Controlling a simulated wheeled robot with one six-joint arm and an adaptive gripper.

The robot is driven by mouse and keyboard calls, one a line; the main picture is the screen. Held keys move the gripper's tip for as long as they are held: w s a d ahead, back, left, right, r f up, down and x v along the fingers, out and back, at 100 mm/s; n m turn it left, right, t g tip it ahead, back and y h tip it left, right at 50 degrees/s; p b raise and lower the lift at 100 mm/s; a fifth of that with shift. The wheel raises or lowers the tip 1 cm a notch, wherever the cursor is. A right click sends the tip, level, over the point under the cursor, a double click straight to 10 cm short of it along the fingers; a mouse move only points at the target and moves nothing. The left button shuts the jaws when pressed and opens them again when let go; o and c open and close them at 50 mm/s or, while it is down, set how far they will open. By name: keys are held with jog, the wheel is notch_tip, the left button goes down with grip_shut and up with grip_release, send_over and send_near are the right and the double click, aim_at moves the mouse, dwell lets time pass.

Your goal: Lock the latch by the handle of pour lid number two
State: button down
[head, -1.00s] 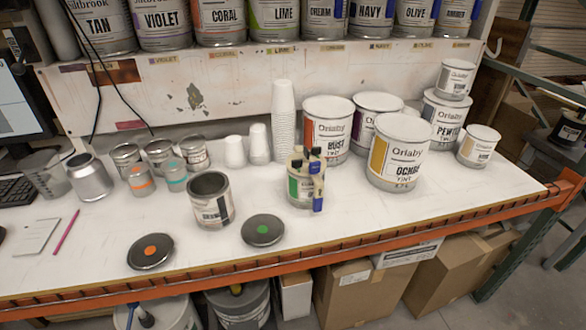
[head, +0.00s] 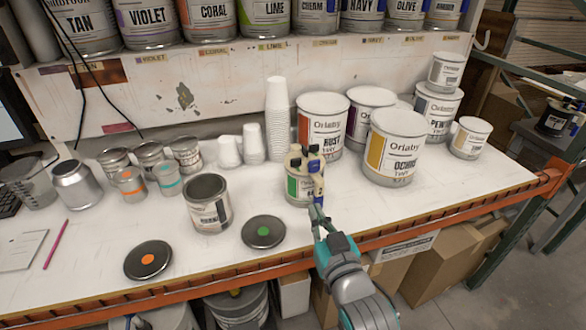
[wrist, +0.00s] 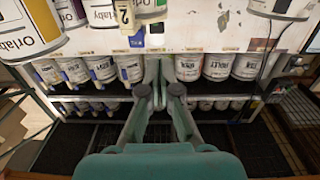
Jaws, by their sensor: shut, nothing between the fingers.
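A small can with a green label (head: 294,186) stands on the bench, with a cream-coloured pour lid (head: 297,165) on it. The lid has dark caps and a blue-ended handle (head: 318,185) hanging at its front right. In the wrist view a tag with the number 2 (wrist: 124,14) shows at the top, with a blue part (wrist: 137,38) below it. My gripper (head: 316,212) is shut and empty, just below and in front of the blue-ended handle. I cannot tell whether it touches it. In the wrist view my fingertips (wrist: 158,72) are together, right of and below the blue part.
A large ochre paint can (head: 394,150) stands right of the small can, and a rust can (head: 322,125) behind it. A lid with a green dot (head: 264,232) lies to the left. The orange bench edge (head: 400,238) runs beneath my arm.

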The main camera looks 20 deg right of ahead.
jog(key=r, duration=0.1)
send_near(293, 163)
jog(key=w, duration=0.7)
jog(key=shift+w+d, duration=0.1)
